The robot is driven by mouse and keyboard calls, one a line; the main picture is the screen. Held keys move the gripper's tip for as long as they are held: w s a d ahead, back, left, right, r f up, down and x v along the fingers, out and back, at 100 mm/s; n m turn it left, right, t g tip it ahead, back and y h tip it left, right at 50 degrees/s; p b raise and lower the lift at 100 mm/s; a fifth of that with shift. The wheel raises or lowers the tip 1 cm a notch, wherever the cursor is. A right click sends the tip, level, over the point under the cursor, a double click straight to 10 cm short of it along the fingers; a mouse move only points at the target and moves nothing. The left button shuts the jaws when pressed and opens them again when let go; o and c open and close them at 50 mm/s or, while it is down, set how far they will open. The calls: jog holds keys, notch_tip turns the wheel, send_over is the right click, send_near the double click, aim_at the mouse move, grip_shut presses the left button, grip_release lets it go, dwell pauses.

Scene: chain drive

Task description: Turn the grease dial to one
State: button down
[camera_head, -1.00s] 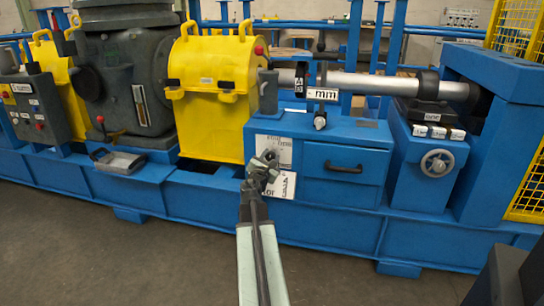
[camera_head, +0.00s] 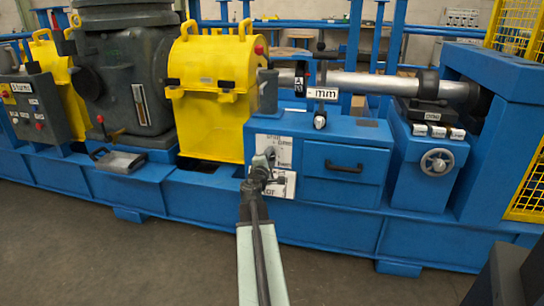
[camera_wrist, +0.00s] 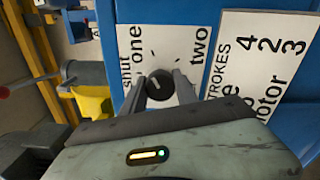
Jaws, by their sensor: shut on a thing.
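The grease dial is a black round knob (camera_wrist: 160,84) on a white plate (camera_wrist: 150,45) lettered "shut", "one" and "two" in the wrist view. My gripper (camera_wrist: 160,90) is shut on the knob, with one finger on each side. The plate's lettering runs sideways in this view. The direction the knob points is hard to read. In the head view my gripper (camera_head: 262,168) is in front of the plate (camera_head: 282,150) on the blue cabinet and hides the knob.
A second white plate (camera_wrist: 265,65) lettered "STROKES" and "motor" is beside the dial plate. A drawer with a black handle (camera_head: 344,167) is to the right. A yellow guard (camera_head: 210,110) stands at the left. The floor in front is clear.

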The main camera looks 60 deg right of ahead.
jog(key=shift+w+a+m, duration=0.15)
jog(key=shift+w+m, duration=0.1)
jog(key=shift+m, duration=0.65)
jog(key=c, duration=0.9)
grip_release()
jog(key=shift+c, duration=0.2)
jog(key=shift+s, duration=0.1)
jog(key=shift+s, duration=0.1)
